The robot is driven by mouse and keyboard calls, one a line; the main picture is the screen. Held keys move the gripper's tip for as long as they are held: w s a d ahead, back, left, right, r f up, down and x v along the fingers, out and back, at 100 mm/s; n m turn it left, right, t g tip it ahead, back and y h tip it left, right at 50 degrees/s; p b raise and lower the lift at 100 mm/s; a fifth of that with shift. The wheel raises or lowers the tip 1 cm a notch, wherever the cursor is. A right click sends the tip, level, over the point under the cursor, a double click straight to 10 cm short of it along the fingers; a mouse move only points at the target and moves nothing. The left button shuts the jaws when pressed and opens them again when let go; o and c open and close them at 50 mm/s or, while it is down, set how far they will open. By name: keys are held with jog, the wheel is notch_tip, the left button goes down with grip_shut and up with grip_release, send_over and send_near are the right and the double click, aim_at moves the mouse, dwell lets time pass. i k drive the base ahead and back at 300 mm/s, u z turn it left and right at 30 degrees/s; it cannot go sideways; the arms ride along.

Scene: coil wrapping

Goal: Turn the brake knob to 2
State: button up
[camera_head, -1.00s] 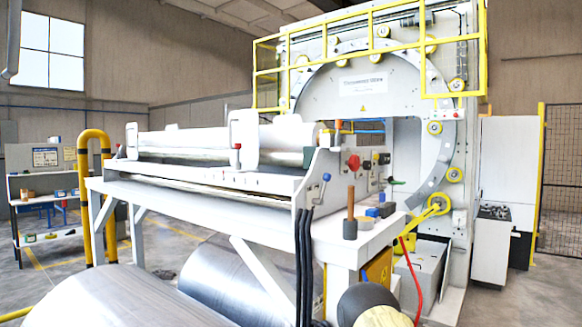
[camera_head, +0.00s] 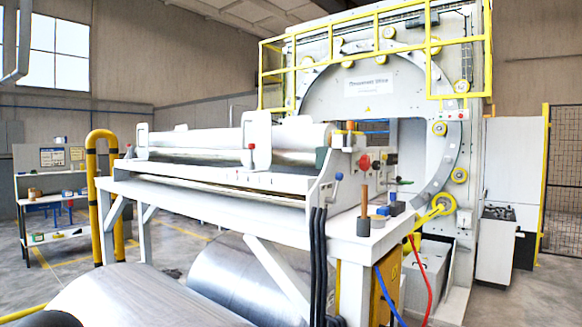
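A red knob (camera_head: 364,162) sits on the panel at the near right end of the long white roll bench (camera_head: 205,213). Small dark controls (camera_head: 388,159) sit beside it. I cannot tell for certain which of these is the brake knob, and no numbers or pointer setting can be read at this size. My gripper is not in view.
An orange-brown upright handle (camera_head: 364,204) and small blue and grey items (camera_head: 396,208) stand on the bench's end shelf. Large metal rolls (camera_head: 230,280) lie below. A yellow-railed ring machine (camera_head: 447,170) stands behind. Red (camera_head: 427,285) and blue hoses (camera_head: 391,295) hang in front.

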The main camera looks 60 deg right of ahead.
aim_at(376, 165)
jog(key=u, duration=0.6)
jog(key=k, duration=1.4)
jog(key=z, duration=1.85)
